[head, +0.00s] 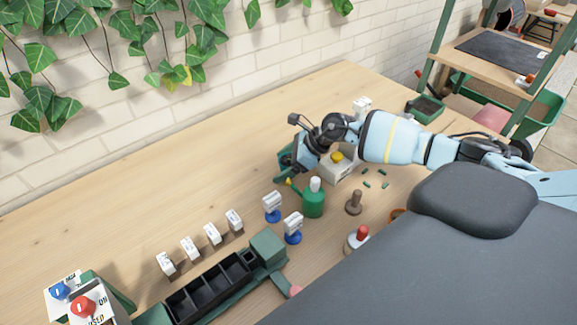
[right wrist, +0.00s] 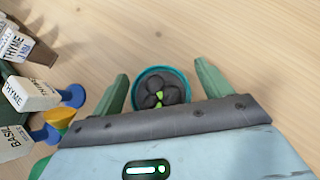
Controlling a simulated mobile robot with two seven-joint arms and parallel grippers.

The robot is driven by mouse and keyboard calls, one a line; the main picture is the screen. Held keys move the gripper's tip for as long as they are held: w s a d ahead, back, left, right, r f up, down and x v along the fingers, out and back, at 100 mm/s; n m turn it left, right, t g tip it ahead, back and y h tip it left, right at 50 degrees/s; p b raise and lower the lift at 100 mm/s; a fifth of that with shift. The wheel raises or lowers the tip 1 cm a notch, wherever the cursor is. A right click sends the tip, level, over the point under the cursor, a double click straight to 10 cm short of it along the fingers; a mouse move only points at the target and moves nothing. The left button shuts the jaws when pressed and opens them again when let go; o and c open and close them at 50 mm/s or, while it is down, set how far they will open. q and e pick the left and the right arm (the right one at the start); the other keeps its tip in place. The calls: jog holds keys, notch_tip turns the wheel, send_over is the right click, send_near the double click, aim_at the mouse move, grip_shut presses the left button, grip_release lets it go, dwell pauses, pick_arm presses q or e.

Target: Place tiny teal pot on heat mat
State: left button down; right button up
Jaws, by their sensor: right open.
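The tiny teal pot (right wrist: 137,86) shows in the right wrist view, seen from above. It is round, with dark pebbles and a bit of green inside. My right gripper (right wrist: 161,72) is open, with one green finger on each side of the pot and a gap at each side. In the head view my right gripper (head: 284,160) is low over the middle of the bench, and the pot is mostly hidden there. A dark flat mat (head: 502,54), likely the heat mat, lies on a wooden shelf at the top right. My left gripper is not in view.
A green bottle (head: 313,201) and labelled tags on blue bases (head: 271,206) stand near the gripper. A white box with a yellow button (head: 338,166) is beside it. A black cell tray (head: 210,288) sits at front left. The bench's back left is clear.

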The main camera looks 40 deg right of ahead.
aim_at(284, 159)
jog(key=c, duration=1.2)
jog(key=shift+r, duration=5)
